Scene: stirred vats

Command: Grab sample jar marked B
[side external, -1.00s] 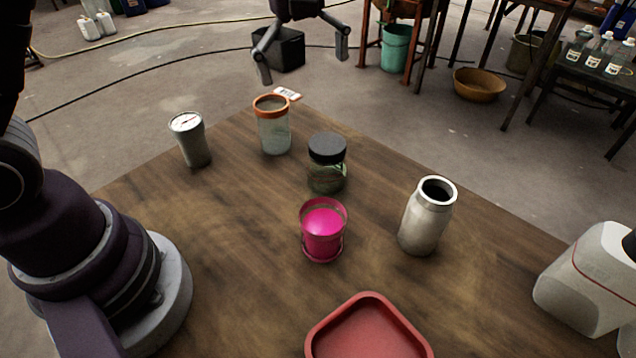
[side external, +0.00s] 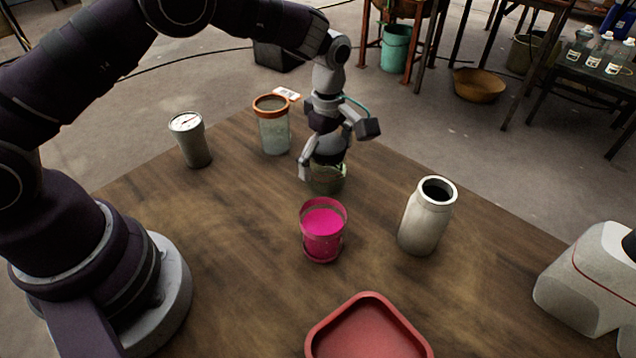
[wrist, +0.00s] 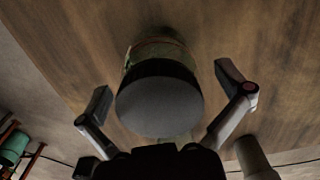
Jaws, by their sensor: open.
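A glass jar with a black lid (side external: 328,181) stands upright on the wooden table; no letter B is readable on it. My gripper (side external: 337,152) is over this jar, open, with its fingers spread to either side of the lid. In the wrist view the round dark lid (wrist: 160,105) sits between the open fingers, with a gap on each side. In the side view my gripper hides most of the lid. A second glass jar with an orange rim (side external: 274,128) stands to the left and behind; no letter is readable on it either.
A pink cup (side external: 323,232) stands in front of the black-lidded jar. A silver canister (side external: 427,217) is to its right and a grey tumbler (side external: 191,140) to the far left. A red tray (side external: 368,335) lies at the front. A white container (side external: 590,280) is at the right.

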